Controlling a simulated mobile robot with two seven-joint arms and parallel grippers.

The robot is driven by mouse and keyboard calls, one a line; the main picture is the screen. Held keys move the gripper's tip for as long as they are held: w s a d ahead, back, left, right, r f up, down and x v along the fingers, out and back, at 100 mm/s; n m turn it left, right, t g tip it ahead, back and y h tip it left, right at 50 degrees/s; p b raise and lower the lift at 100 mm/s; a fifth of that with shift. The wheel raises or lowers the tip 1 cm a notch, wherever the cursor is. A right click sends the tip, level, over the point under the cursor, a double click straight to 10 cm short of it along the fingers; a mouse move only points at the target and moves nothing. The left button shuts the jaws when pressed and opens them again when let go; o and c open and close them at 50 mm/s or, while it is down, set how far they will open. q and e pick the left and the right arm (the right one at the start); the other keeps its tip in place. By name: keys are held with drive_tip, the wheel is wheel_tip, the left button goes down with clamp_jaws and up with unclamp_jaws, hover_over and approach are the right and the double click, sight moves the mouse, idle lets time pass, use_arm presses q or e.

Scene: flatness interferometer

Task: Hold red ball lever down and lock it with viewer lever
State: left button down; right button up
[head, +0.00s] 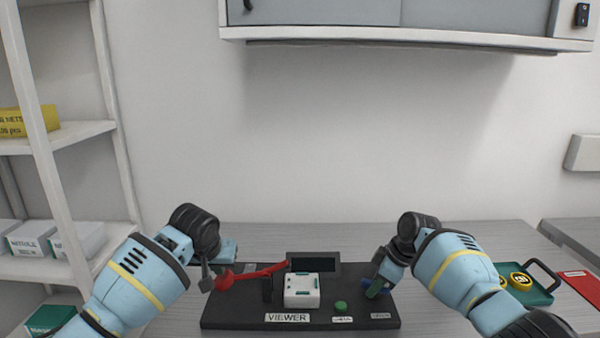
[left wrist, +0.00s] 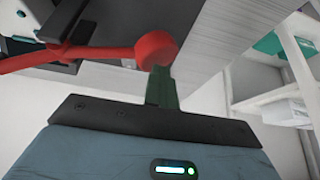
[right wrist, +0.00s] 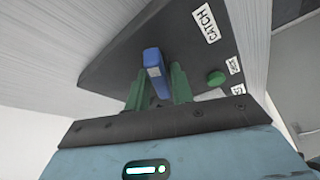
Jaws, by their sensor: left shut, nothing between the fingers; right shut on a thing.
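The red ball (head: 224,279) is at the left end of a red lever arm (head: 262,271), which rises slightly rightward past a black post. My left gripper (head: 207,284) is shut and empty beside the ball. In the left wrist view the fingertips (left wrist: 160,84) are right at the red ball (left wrist: 156,49); whether they touch is unclear. A blue lever (right wrist: 153,60) stands on the black base plate (head: 232,320) near a CATCH label. My right gripper (right wrist: 158,86) is shut on this lever, with one green finger on each side. No lever's own label reads VIEWER.
A white unit (head: 301,290) with a dark screen (head: 313,264) stands mid-plate, behind a VIEWER label (head: 287,317). A green button (head: 340,307) is to its right. A green tray (head: 527,283) with yellow rolls lies beyond my right arm. Shelves (head: 60,135) stand at left.

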drive_tip(key=shift+a+n+g, duration=0.2)
drive_tip(key=shift+n+g, duration=0.1)
drive_tip(key=shift+n, duration=0.5)
drive_tip(key=o, duration=0.5)
drive_tip(key=shift+d, duration=0.1)
drive_tip(key=shift+d+r, duration=0.1)
drive_tip(key=shift+r, duration=2.6)
drive_tip(key=shift+c, duration=0.3)
clamp_jaws()
